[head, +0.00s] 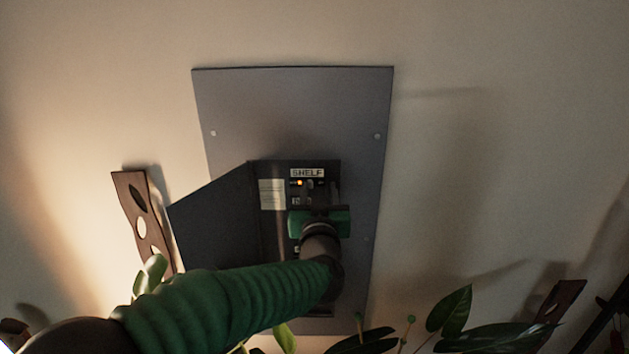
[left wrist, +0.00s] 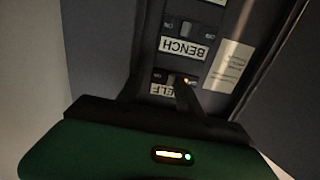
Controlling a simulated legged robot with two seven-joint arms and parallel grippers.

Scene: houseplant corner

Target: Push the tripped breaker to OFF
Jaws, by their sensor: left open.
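The grey breaker panel (head: 290,110) is fixed to the wall, its dark door (head: 215,220) open to the left. Inside, the SHELF breaker (head: 310,184) has a lit orange lamp beside its switch. In the left wrist view, which is upside down, the SHELF breaker (left wrist: 171,79) shows with the lamp lit, and the BENCH breaker (left wrist: 183,30) lies beyond it with no lamp lit. My left gripper (head: 318,201) is open in front of the panel, just below the SHELF breaker. One finger crosses close by the lamp; contact is unclear. My right gripper is out of view.
Leafy plants (head: 455,310) stand below and right. The wall right of the panel is clear.

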